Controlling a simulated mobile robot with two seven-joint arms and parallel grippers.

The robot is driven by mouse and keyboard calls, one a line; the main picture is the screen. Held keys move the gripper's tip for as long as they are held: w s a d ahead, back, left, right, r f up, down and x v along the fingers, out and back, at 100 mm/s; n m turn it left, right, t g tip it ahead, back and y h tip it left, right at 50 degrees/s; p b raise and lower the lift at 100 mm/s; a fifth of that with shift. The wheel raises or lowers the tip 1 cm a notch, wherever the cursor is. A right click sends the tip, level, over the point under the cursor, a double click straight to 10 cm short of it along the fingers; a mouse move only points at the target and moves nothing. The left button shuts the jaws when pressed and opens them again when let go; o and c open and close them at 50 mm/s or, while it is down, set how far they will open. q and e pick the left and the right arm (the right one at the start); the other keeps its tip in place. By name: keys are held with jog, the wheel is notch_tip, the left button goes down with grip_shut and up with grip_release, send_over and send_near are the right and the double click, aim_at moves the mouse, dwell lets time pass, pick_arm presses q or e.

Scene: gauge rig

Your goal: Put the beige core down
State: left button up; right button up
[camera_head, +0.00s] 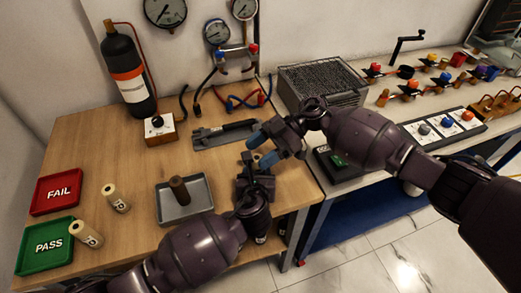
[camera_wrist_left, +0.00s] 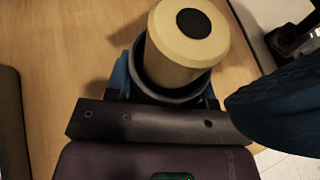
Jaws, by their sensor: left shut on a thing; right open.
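The beige core (camera_wrist_left: 190,42), a pale cylinder with a black spot on its end, stands between my left fingers in the left wrist view. A dark round rim (camera_wrist_left: 175,95) surrounds its lower part; I cannot tell what that rim belongs to. My left gripper (camera_head: 252,166) is shut on the core over the front right of the wooden table. In the head view the core (camera_head: 257,157) is mostly hidden by both grippers. My right gripper (camera_head: 263,149) is open, close beside it; a dark blue part of it (camera_wrist_left: 285,105) shows at the right in the wrist view.
Two labelled beige cylinders (camera_head: 116,198) (camera_head: 86,234) lie near the red FAIL tray (camera_head: 57,191) and green PASS tray (camera_head: 46,247). A grey fixture (camera_head: 208,138) stands behind my grippers. The wooden table (camera_head: 140,165) has bare room at centre left.

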jog(key=shift+r, duration=0.15)
jog(key=shift+r, duration=0.35)
jog(key=v, duration=1.2)
jog(key=shift+r, duration=0.1)
pick_arm(q)
jog(key=o, duration=1.1)
jog(key=shift+o, duration=0.2)
jog(key=shift+s, duration=0.1)
